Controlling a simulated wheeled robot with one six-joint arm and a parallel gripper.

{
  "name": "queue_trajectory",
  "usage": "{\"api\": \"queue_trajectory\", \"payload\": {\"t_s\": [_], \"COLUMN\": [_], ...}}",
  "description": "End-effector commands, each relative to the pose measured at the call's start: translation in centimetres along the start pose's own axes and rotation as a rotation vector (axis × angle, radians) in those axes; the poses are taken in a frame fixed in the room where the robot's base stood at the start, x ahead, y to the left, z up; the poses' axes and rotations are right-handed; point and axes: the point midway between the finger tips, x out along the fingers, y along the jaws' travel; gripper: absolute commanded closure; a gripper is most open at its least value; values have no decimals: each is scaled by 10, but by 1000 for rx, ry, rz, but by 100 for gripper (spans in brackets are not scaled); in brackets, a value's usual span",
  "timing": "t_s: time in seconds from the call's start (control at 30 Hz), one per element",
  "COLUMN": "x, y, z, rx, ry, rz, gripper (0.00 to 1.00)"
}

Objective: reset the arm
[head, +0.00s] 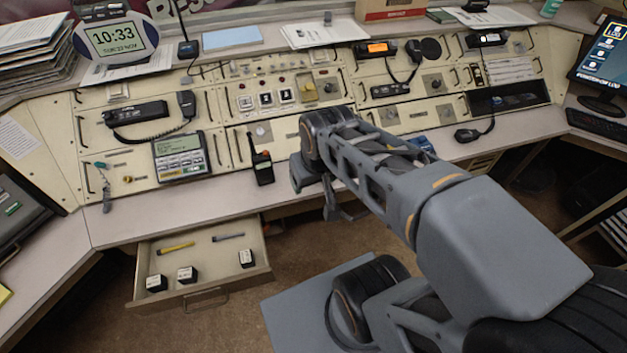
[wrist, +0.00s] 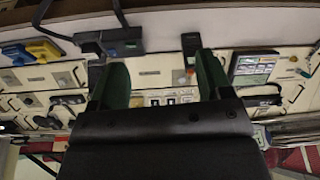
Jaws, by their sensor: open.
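My arm reaches from the lower right of the head view over the front edge of the console. My gripper (head: 320,195) hangs at the desk edge, to the right of the handheld radio (head: 262,168). In the wrist view, which looks upside down, the two green-padded fingers of my gripper (wrist: 162,78) stand apart with nothing between them. The console panel (head: 230,130) shows beyond them. The gripper is apart from the radio in the head view. Part of the desk behind my arm is hidden.
An open drawer (head: 137,290) below the desk holds pens and several small dark blocks with white tops. A keypad terminal (head: 180,155) sits left of the radio. A yellow switch cover (head: 307,88) and a corded radio unit (head: 135,113) are on the panel. Floor shows right of the drawer.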

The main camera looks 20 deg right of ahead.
Motion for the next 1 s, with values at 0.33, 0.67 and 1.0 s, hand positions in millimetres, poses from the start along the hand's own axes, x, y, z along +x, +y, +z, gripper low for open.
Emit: {"api": "queue_trajectory", "payload": {"t_s": [0.33,0.67,1.0], "x": [0,-33,-34], "y": [-5,-5,-5], "z": [11,1,1], "rx": [-6,-9,-11], "ry": [8,26,31], "rz": [-5,-4,-4], "gripper": [28,28,28]}}
